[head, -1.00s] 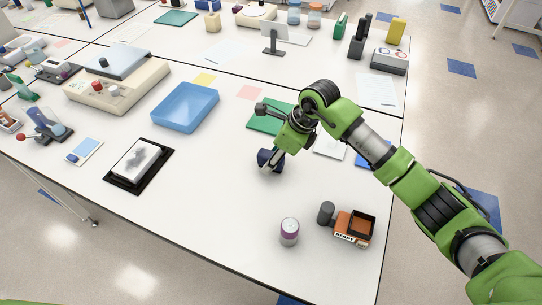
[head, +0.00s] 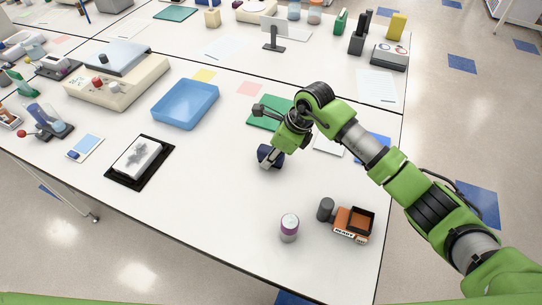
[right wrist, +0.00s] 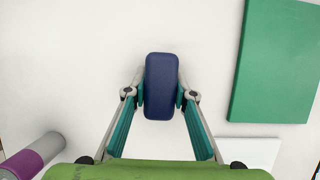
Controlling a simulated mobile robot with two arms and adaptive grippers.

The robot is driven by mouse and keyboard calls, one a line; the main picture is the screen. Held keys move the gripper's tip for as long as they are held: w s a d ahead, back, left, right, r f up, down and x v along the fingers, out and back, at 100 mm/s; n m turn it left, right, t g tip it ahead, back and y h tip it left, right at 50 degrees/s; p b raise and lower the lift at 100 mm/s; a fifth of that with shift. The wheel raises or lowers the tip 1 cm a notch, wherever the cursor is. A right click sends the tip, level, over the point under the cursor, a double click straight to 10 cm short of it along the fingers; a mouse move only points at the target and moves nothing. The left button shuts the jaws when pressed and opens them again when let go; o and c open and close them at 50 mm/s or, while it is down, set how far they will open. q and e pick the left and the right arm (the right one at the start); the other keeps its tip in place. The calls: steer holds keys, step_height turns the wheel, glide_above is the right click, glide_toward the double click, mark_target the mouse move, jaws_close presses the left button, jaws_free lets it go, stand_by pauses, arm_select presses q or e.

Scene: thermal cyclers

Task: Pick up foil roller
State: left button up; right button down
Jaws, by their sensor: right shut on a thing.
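The foil roller (head: 270,154) appears as a dark blue piece on the white table, below my right arm's wrist in the head view. In the right wrist view the foil roller (right wrist: 162,86) is a rounded dark blue block, upright in the picture between the fingers. My right gripper (right wrist: 160,92) has a fingertip against each long side of it and is shut on it. In the head view the right gripper (head: 272,160) partly covers it. Its underside is hidden, and I cannot tell whether it touches the table. My left gripper is not in view.
A green mat (head: 268,112) lies just behind the gripper. A purple-and-grey can (head: 289,227), a dark cylinder (head: 325,209) and an orange box (head: 353,222) stand near the front right. A blue tray (head: 185,104) and a black-framed device (head: 140,162) are left. Table between is clear.

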steer(key=shift+w+r+b, duration=0.1)
steer(key=shift+r+b, duration=0.45)
steer(key=shift+r, duration=0.05)
steer(key=shift+r+b, duration=0.55)
steer(key=shift+r, duration=0.1)
steer(key=s+a+r+b, duration=0.2)
steer(key=s+r, duration=0.3)
steer(key=s, duration=0.1)
steer(key=s+a+r+b, duration=0.2)
steer(key=s+r+b, duration=0.1)
steer(key=s+r, duration=0.2)
steer(key=shift+s+a+r, duration=0.15)
steer(key=shift+s+a, duration=0.15)
steer(key=shift+s, duration=0.95)
steer(key=c, duration=2.3)
jaws_free()
steer(key=shift+c, duration=0.2)
steer(key=c, duration=0.3)
steer(key=shift+c, duration=0.2)
